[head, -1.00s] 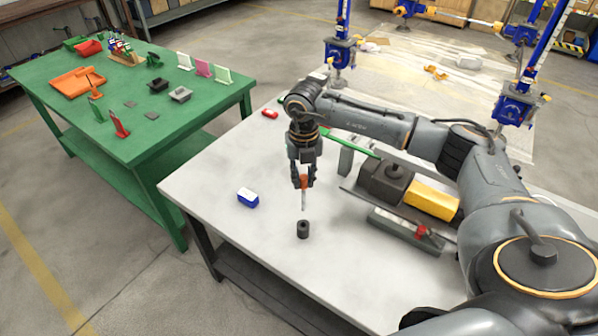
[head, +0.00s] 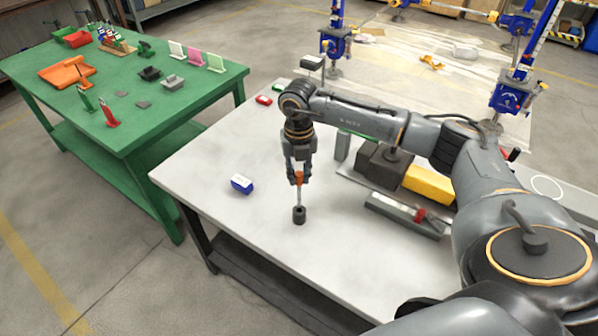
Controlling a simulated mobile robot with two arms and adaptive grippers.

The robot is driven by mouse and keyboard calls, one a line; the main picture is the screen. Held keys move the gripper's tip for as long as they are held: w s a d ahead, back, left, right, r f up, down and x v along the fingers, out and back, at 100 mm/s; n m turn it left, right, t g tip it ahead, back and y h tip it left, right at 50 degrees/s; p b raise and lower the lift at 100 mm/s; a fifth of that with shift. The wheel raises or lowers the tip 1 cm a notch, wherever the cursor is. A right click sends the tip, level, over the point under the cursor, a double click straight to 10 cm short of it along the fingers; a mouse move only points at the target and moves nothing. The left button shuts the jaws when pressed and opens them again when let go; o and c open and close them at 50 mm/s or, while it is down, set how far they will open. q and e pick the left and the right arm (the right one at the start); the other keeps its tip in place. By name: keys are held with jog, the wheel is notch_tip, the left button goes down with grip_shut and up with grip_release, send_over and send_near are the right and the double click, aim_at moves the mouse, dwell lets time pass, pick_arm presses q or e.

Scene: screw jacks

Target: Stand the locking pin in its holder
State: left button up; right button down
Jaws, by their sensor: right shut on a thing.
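The locking pin (head: 299,196) has an orange top and a thin grey shaft. It hangs upright in my right gripper (head: 298,180), which is shut on its orange top. The holder (head: 299,215) is a small dark cylinder standing on the pale grey table (head: 225,215). The pin's lower end meets the top of the holder in the head view. I cannot tell how deep the tip sits in the hole. My left gripper is not in view.
A blue and white block (head: 241,184) lies left of the holder. A dark machine with a yellow block (head: 430,186) and a grey bar with a red part (head: 405,215) stand to the right. The table front is clear. A green table (head: 125,125) stands at the left.

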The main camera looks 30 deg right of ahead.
jog(key=shift+f, duration=0.25)
dwell(0.8)
jog(key=shift+b, duration=0.3)
dwell(0.5)
jog(key=b, duration=0.5)
send_over(299, 206)
jog(key=shift+w+d+f, duration=0.1)
jog(key=shift+w+f, duration=0.05)
jog(key=shift+f, duration=1.4)
jog(key=shift+w+d+f, duration=0.1)
jog(key=shift+w+f, duration=0.05)
jog(key=shift+f, duration=1.35)
jog(key=c, duration=1.1)
grip_release()
jog(key=shift+r, duration=0.25)
notch_tip(299, 206, up, 12)
jog(key=shift+f, duration=0.15)
jog(key=shift+a, duration=0.1)
